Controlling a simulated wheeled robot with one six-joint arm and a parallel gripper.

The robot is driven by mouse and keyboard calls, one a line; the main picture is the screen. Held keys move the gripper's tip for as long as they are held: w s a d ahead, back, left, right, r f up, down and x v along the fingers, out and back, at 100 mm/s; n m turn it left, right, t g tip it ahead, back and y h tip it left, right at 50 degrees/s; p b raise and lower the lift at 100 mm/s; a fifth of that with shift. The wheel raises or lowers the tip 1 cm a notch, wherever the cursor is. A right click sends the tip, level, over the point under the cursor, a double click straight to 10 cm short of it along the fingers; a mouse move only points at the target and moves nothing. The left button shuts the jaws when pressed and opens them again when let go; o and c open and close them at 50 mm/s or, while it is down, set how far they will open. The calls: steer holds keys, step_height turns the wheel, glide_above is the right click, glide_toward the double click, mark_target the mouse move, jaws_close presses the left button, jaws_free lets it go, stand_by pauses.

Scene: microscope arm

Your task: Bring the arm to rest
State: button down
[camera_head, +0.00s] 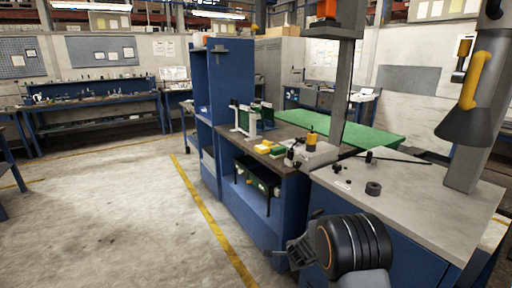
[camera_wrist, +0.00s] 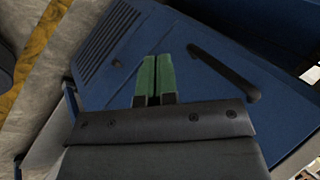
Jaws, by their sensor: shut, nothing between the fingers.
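My gripper (camera_wrist: 156,78) shows in the wrist view with its two green-tipped fingers side by side, shut and empty. Behind the fingers is a blue cabinet face (camera_wrist: 112,85) with vent slots and a dark bar handle (camera_wrist: 224,72). Whether the fingers touch the cabinet cannot be told. In the head view, my arm is at the bottom right, in front of the blue workbench, with a large black round joint. The gripper end lies left of that joint, below bench-top height, and its fingertips are not clear there.
The grey bench top (camera_head: 420,200) carries a black ring (camera_head: 373,188) and small dark parts. A dark bench top beyond holds yellow and green items (camera_head: 268,147) and a pale device (camera_head: 316,153). A lamp-like hood (camera_head: 469,122) hangs at right. Open floor (camera_head: 110,220) lies left of the yellow line.

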steer(key=s+a+r+n+g+y+p, duration=0.3)
steer(key=s+a+r+n+g, duration=0.1)
steer(key=s+r+n, duration=0.95)
steer(key=s+d+r+n+h+p, duration=0.1)
steer(key=s+d+r+p, duration=0.1)
steer(key=s+r, duration=0.5)
steer(key=s+d+r+n+h+p, duration=0.1)
steer(key=s+d+r+n+p, duration=0.1)
steer(key=s+r, duration=0.5)
steer(key=shift+s+d+r+t+h, duration=0.25)
steer(key=shift+s+d+h, duration=0.2)
steer(key=shift+s, duration=0.3)
